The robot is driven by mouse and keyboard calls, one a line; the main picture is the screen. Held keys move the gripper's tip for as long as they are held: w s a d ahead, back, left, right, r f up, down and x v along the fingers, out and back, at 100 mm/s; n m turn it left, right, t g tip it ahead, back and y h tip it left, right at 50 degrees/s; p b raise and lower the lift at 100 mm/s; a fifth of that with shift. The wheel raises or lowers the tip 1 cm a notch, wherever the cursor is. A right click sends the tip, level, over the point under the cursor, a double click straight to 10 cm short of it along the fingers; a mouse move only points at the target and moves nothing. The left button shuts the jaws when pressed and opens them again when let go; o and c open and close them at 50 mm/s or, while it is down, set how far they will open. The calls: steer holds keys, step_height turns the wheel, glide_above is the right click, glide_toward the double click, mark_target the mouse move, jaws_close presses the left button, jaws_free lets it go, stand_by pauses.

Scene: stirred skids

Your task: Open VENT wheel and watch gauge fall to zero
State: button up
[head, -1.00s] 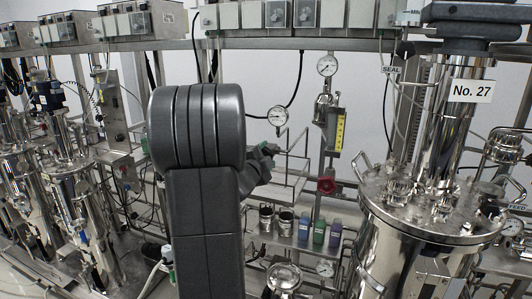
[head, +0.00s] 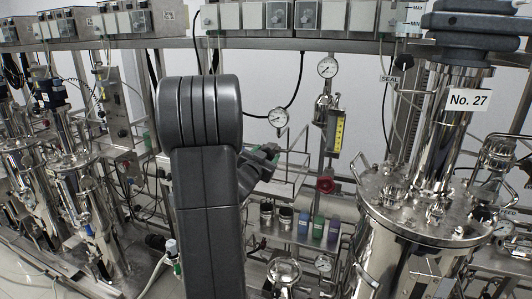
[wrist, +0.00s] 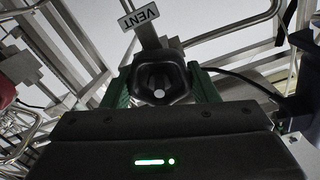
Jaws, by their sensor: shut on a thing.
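In the wrist view, the VENT tag (wrist: 139,16) hangs just beyond a black wheel (wrist: 160,97) with a pale round centre. My gripper (wrist: 161,84) is shut on this wheel, with a green finger on each side. In the head view, my gripper (head: 271,153) is at the pipework right of my arm, and the wheel in it cannot be made out. A round gauge (head: 278,117) is just above my gripper, and another gauge (head: 327,68) is higher to the right. Their needles are too small to read.
A red wheel (head: 325,185) is right of my gripper. Coloured bottles (head: 318,230) and metal cups stand on a shelf below. The steel vessel marked No. 27 (head: 469,99) fills the right side. Rails surround my gripper in the wrist view.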

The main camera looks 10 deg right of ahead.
steer(key=shift+f+n, duration=0.1)
steer(key=shift+n, duration=0.6)
steer(key=o, duration=1)
steer(key=shift+c, duration=0.2)
steer(key=b+v, duration=0.2)
steer(key=v, duration=1.2)
steer(key=shift+b, duration=0.3)
steer(key=shift+w, duration=0.15)
